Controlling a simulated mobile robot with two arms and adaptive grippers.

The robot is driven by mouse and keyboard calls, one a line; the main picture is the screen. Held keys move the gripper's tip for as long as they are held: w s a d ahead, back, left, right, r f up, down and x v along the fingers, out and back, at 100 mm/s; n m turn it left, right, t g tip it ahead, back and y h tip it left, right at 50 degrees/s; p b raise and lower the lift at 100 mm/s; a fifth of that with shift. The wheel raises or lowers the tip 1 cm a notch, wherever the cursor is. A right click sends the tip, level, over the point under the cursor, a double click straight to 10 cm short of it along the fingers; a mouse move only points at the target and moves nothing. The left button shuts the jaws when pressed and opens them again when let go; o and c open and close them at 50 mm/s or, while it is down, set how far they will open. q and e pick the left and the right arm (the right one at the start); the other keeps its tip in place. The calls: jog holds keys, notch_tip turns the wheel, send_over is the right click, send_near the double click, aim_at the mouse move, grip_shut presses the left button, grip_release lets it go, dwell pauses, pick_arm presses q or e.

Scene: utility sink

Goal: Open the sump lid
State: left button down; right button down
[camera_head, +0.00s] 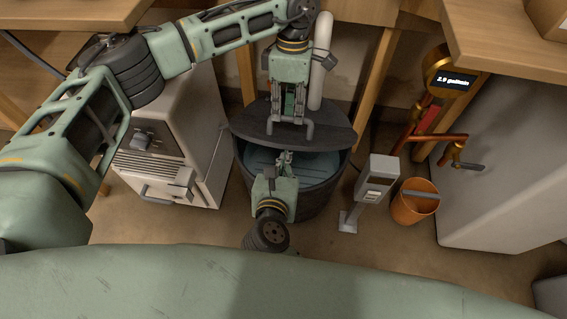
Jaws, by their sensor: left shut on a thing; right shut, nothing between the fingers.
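The sump is a dark round tub (323,195) on the floor in the middle of the view. Its dark grey lid (335,135) lies over the far part of the tub. Bluish water (315,165) shows in front of the lid's near edge. I cannot tell how far the lid is tilted. A grey bar handle (309,130) stands on the lid. My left gripper (290,119) comes down from above and is shut on the handle. My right gripper (285,156) is shut and empty over the near part of the tub, just in front of the lid.
A white cabinet machine (180,120) stands close on the left. A grey pedestal box (376,178) and an orange bucket (413,205) stand on the right. Copper pipes with a gauge (450,78) and a large grey cabinet (510,160) are farther right. A white pipe (320,60) rises behind the lid.

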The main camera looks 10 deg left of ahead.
pick_arm(q)
jog(key=c, duration=2.2)
grip_release()
jog(key=shift+w+a+f, duration=0.15)
jog(key=shift+w+f, duration=0.05)
jog(key=shift+f, duration=0.7)
jog(key=o, duration=0.4)
jog(key=shift+w+f, duration=0.3)
jog(key=shift+f, duration=0.05)
jog(key=shift+c, duration=0.2)
jog(key=shift+o, duration=0.2)
jog(key=shift+r, duration=0.2)
jog(key=shift+r, duration=0.1)
